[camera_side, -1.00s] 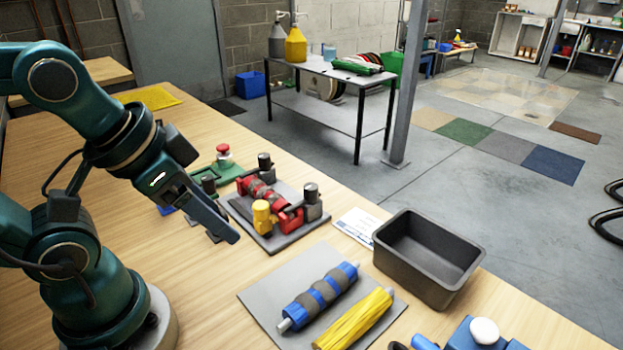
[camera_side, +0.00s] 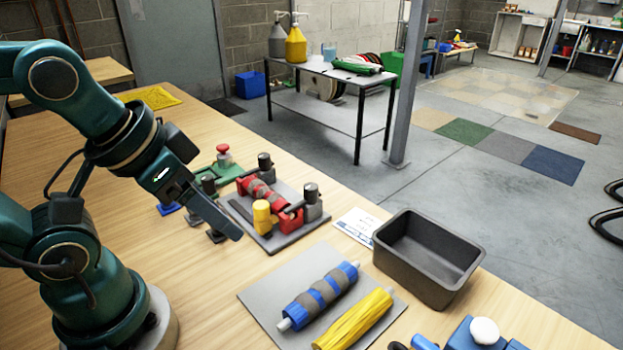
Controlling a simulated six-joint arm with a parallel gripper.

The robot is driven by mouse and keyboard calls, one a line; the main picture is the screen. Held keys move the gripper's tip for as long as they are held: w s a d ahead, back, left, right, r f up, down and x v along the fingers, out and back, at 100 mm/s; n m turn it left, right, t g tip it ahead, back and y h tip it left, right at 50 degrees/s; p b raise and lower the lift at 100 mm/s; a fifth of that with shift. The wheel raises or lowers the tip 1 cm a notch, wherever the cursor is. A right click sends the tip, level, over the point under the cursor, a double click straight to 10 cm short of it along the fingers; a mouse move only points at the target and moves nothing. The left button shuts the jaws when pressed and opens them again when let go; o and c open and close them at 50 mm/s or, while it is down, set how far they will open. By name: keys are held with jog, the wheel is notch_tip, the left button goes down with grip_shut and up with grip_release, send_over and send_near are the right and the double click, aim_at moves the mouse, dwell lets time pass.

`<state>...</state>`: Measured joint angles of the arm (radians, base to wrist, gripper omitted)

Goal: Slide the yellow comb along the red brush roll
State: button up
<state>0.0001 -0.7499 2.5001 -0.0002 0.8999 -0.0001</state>
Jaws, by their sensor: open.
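The red brush roll (camera_side: 264,196), with grey bands, lies across a fixture on a grey base plate (camera_side: 284,238), between dark-capped posts. The yellow comb (camera_side: 262,216) stands upright at the near side of the roll; I cannot tell whether it touches the roll. My gripper (camera_side: 226,234) is open and empty, pointing down to the right. It is to the left of the comb, apart from it in the picture. One finger covers part of the bench beside the fixture.
A grey mat (camera_side: 262,296) holds a blue roll (camera_side: 318,296) and a yellow roll (camera_side: 352,322). A dark open bin (camera_side: 428,256) and a white card (camera_side: 358,226) lie to the right. A green device with a red knob (camera_side: 223,154) stands behind my gripper.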

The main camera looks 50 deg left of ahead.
jog(key=c, duration=0.3)
jog(key=n+g, duration=0.6)
jog(key=n, duration=0.3)
send_over(261, 204)
notch_tip(261, 204, down, 4)
jog(key=shift+f, duration=2.7)
grip_shut()
